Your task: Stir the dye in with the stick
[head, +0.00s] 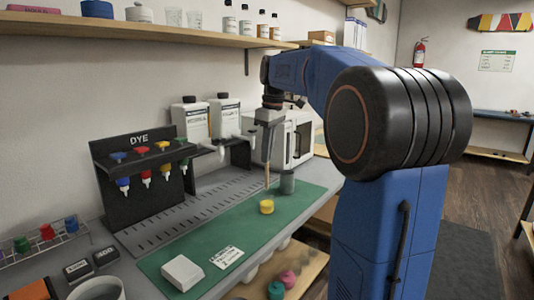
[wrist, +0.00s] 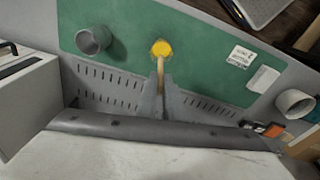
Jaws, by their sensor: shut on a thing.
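My gripper (head: 268,153) points down over the green mat (head: 206,243), shut on a thin wooden stick (head: 267,177). The stick looks apart from the cup in the head view. The cup's contents look yellow, but details are too small to tell.
A grey cup (head: 287,184) stands close behind the yellow cup. A dye rack (head: 138,168) with several coloured bottles stands at the left. A white block (head: 182,272) and a label card (head: 227,257) lie on the mat's near part. White jugs (head: 190,122) and a white machine (head: 297,135) stand behind.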

